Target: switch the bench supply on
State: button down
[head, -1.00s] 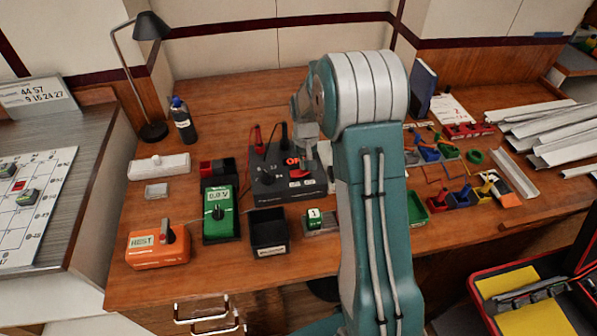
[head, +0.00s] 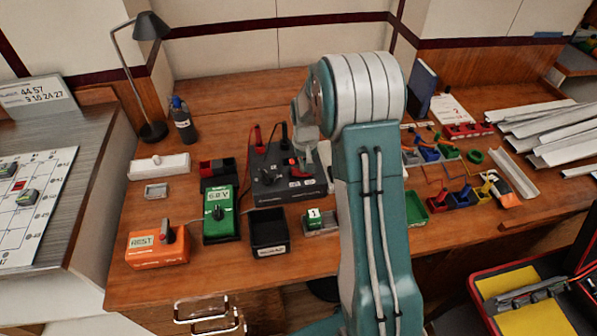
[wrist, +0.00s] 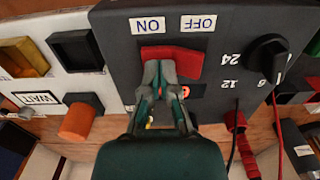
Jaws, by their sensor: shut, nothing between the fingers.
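The bench supply (head: 266,184) is a dark grey box at the middle of the wooden bench. The wrist view shows its panel (wrist: 118,32) upside down, with a red rocker switch (wrist: 190,62) between an ON label (wrist: 147,26) and an OFF label (wrist: 198,23). My gripper (wrist: 160,66) is shut and empty, its tips at the rocker's ON-side half. The OFF-side half looks raised. My fingers mostly hide the display below, where a bit of red glow (wrist: 186,91) shows. A black knob (wrist: 266,56) points near 6. In the head view my gripper (head: 307,160) is over the supply.
A green meter (head: 220,214) reads about 6 V in small digits. Red and black leads (wrist: 282,130) hang by the panel. Small coloured bins lie right of my arm.

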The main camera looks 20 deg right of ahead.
jog(key=shift+r, duration=3.55)
jog(key=shift+r, duration=0.1)
jog(key=s+a+r+n+t, duration=0.15)
jog(key=s+a+r, duration=0.25)
jog(key=s+r, duration=0.5)
jog(key=s+a+r+t, duration=0.3)
jog(key=s+a+r, duration=0.2)
jog(key=s+r, duration=0.4)
jog(key=s+a+t, duration=0.1)
jog(key=s, duration=0.9)
jog(key=shift+a+f+n, duration=0.3)
jog(key=shift+a+n, duration=0.05)
jog(key=shift+a, duration=0.05)
